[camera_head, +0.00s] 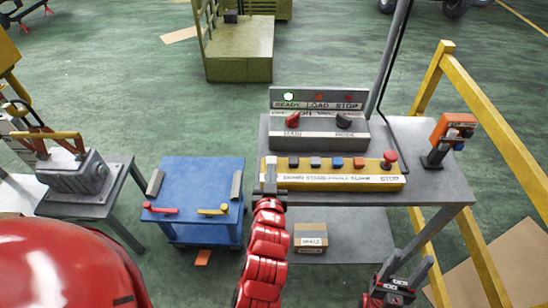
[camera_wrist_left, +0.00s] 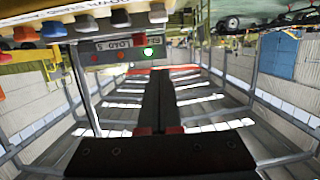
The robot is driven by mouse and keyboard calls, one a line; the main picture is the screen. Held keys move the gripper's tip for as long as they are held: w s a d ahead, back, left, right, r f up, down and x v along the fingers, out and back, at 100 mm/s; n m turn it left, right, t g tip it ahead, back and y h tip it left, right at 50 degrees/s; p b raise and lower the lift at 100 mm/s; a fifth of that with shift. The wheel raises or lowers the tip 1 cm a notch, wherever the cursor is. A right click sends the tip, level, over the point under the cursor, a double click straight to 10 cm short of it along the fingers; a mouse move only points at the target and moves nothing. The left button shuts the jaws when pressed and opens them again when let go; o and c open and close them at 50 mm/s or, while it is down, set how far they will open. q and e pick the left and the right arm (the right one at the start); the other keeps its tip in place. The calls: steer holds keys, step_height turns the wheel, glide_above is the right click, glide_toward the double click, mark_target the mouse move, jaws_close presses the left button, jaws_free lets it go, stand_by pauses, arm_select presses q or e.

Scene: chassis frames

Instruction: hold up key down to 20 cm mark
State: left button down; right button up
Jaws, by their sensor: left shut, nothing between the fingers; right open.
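The yellow key panel (camera_head: 300,184) lies on the grey bench in the head view, with a row of keys and a blurred label strip. I cannot make out which key is marked up. In the left wrist view the shut dark fingers (camera_wrist_left: 158,85) point ahead, and a grey key (camera_wrist_left: 158,13) shows at the top, upside down. Contact cannot be told. My right gripper (camera_head: 400,282) is open and empty at the lower right. No 20 cm mark is visible.
A grey console (camera_head: 318,130) with a lit green READY lamp (camera_head: 288,97) stands behind the panel. A red STOP button (camera_head: 390,158) is at the panel's right end. A blue cart (camera_head: 202,180) stands left. A yellow rail (camera_head: 490,125) stands right.

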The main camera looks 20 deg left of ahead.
arm_select(q)
steer(key=shift+s+a, duration=0.1)
steer(key=shift+a, duration=0.1)
steer(key=b, duration=0.6)
glide_above(271, 161)
steer(key=s, duration=0.2)
steer(key=shift+d+f, duration=0.15)
steer(key=shift+f, duration=0.4)
steer(key=shift+d+f, duration=0.15)
steer(key=shift+f, duration=0.35)
step_height(271, 161, down, 4)
steer(key=shift+w+r+p, duration=0.1)
steer(key=shift+r+p, duration=0.15)
steer(key=shift+p, duration=0.55)
steer(key=shift+f, duration=0.45)
